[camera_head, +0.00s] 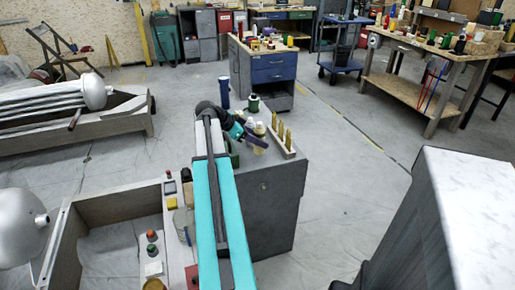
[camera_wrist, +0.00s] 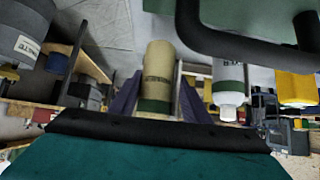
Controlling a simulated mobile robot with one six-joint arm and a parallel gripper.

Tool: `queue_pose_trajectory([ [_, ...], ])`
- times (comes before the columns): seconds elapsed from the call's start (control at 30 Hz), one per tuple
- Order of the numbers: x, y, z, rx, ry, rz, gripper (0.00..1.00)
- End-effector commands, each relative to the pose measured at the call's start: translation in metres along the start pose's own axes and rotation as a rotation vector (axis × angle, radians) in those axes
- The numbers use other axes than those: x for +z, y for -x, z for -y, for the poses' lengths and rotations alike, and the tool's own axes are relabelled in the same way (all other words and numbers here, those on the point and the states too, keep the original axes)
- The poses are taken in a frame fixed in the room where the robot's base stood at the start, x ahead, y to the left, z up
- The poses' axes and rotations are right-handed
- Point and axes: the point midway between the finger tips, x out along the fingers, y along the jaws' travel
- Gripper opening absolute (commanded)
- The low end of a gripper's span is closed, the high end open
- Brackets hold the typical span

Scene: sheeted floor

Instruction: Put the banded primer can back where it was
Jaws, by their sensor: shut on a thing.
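The banded primer can (camera_wrist: 158,68) is beige with a dark green band and a small printed label. In the wrist view it sits between the two purple fingers of my gripper (camera_wrist: 158,98), which is shut on it. In the head view my gripper (camera_head: 250,137) is over the grey cabinet top, just left of a wooden rack. A pale piece of the can (camera_head: 260,150) shows beside the fingers there. My arm and gripper hide the rest of it. I cannot tell whether its base touches the cabinet top.
Open floor (camera_head: 345,150) lies right.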

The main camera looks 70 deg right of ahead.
Motion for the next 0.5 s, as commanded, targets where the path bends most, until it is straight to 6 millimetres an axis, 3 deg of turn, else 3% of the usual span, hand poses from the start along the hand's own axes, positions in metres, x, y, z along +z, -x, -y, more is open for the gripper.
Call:
queue_pose_trajectory([
  [0.27,0.003,-0.003,0.0,0.001,0.001,-0.001,0.35],
  [0.5,0.021,-0.018,0.0,0.001,0.001,-0.001,0.35],
])
